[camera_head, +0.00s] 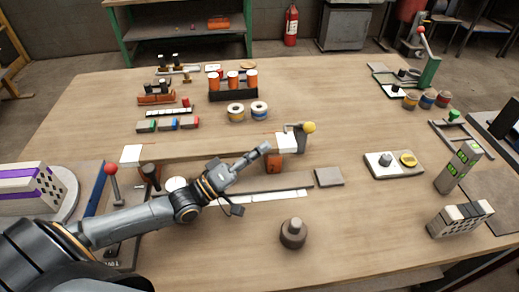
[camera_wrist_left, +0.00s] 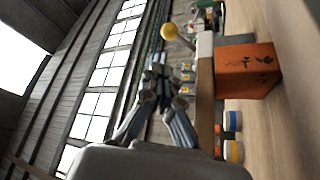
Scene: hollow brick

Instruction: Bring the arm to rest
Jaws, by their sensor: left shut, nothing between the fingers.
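My left arm reaches in from the lower left in the head view. Its gripper (camera_head: 262,149) is shut and empty, above the table, beside an orange block (camera_head: 274,164) in the picture. In the left wrist view the gripper's fingertips (camera_wrist_left: 160,68) are together with nothing between them. The orange block also shows there (camera_wrist_left: 247,72), to the right of the fingers, with dark marks on its face. I cannot tell the exact gap between gripper and block. My right gripper is not in view.
A long wooden bar (camera_head: 200,149) lies behind the gripper, with a yellow-knobbed clamp (camera_head: 309,127) at its right end. A red-knobbed lever (camera_head: 111,170) stands left. A dark round weight (camera_head: 293,233) sits in front.

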